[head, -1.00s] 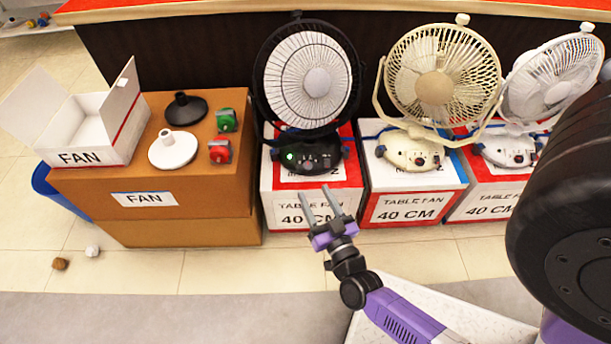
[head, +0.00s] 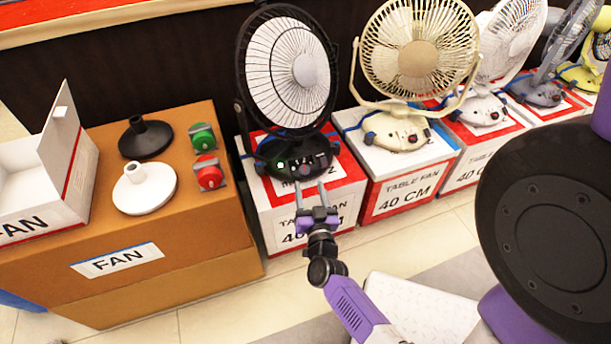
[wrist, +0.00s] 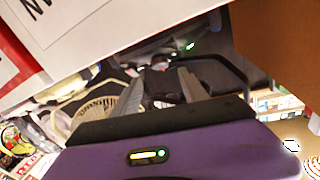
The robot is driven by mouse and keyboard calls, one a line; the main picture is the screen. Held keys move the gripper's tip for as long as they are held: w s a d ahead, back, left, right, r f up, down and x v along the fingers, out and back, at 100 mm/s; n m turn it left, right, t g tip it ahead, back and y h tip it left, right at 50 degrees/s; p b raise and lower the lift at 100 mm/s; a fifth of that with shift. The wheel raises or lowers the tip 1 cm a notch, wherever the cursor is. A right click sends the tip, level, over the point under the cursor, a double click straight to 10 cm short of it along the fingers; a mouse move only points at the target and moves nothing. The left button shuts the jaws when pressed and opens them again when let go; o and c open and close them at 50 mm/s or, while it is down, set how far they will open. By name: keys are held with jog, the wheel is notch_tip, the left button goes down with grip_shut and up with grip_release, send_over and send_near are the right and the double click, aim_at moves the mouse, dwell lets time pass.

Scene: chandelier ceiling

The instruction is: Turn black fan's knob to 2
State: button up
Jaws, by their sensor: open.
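The black fan (head: 291,155) stands upright on a red and white box, with its round wire cage tilted up. A green light glows at the left of its base. The knob on the base front is too small to make out clearly, and its setting cannot be read. My gripper (head: 310,184) is open and empty, its two fingers pointing at the front of the fan base from just below. In the wrist view, which looks upside down, the dark fan base (wrist: 165,48) with its green light lies beyond the gripper's fingertips (wrist: 172,72).
The fan's box (head: 337,205) is below my gripper. A cream fan (head: 402,133) and more fans stand in a row to the right. To the left, a brown box (head: 205,230) holds a black stand (head: 146,142), a white stand (head: 145,192) and green and red parts.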

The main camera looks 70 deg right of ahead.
aim_at(305, 170)
jog(key=b+x, duration=0.1)
jog(key=x, duration=0.5)
